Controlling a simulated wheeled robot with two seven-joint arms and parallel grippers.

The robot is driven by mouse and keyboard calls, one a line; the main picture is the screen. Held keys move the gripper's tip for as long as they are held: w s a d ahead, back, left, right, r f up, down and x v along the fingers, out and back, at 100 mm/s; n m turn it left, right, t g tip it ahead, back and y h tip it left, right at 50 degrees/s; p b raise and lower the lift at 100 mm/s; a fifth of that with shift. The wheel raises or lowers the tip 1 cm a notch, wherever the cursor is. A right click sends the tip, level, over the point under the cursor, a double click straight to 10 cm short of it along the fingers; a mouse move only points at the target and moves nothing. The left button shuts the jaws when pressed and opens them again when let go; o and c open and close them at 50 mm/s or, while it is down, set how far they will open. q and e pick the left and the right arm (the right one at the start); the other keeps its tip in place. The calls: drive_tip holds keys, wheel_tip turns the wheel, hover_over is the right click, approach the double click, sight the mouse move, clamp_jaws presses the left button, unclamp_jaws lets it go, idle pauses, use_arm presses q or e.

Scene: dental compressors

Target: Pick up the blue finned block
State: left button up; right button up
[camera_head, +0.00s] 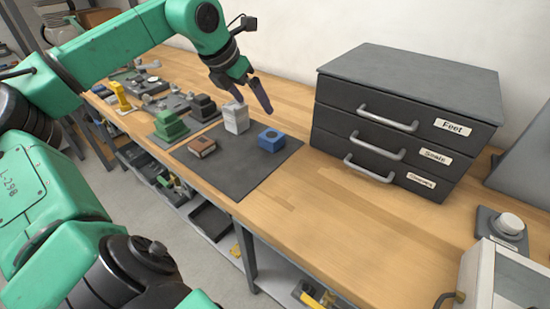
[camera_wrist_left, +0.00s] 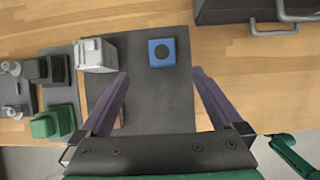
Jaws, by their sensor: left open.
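The blue finned block (camera_head: 271,140) sits on a dark grey mat (camera_head: 245,180) on the wooden bench. It is a small blue block with a round dark spot on top. In the left wrist view the blue block (camera_wrist_left: 162,52) lies ahead of the fingertips, between their lines. My left gripper (camera_head: 254,97) is open and empty, above and behind the mat, close to the white block and the blue block. Its two purple-grey fingers also show in the left wrist view (camera_wrist_left: 160,85). My right gripper is not visible.
A white block (camera_head: 236,117) and a brown block (camera_head: 201,147) share the mat. Green (camera_head: 170,126) and black (camera_head: 203,107) blocks stand to its left. A dark drawer cabinet (camera_head: 400,120) with protruding handles stands to the right. The bench front right of the mat is clear.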

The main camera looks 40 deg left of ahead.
use_arm(q)
wheel_tip(320, 180, down, 2)
drive_tip(key=p, duration=0.2)
hover_over(272, 135)
drive_tip(key=s, duration=0.3)
drive_tip(key=f, duration=0.6)
drive_tip(key=shift+a+f, duration=0.2)
drive_tip(key=shift+f, duration=0.1)
drive_tip(key=shift+x, duration=0.8)
drive_tip(key=x, duration=0.4)
drive_tip(key=shift+w+d+f+p, duration=0.2)
drive_tip(key=shift+f+p, duration=0.1)
drive_tip(key=shift+p, duration=0.1)
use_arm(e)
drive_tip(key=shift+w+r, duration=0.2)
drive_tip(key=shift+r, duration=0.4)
use_arm(q)
drive_tip(key=shift+s, duration=0.1)
drive_tip(key=shift+c, duration=0.3)
drive_tip(key=shift+r, duration=0.1)
drive_tip(key=c, duration=1.4)
drive_tip(key=shift+r, duration=0.1)
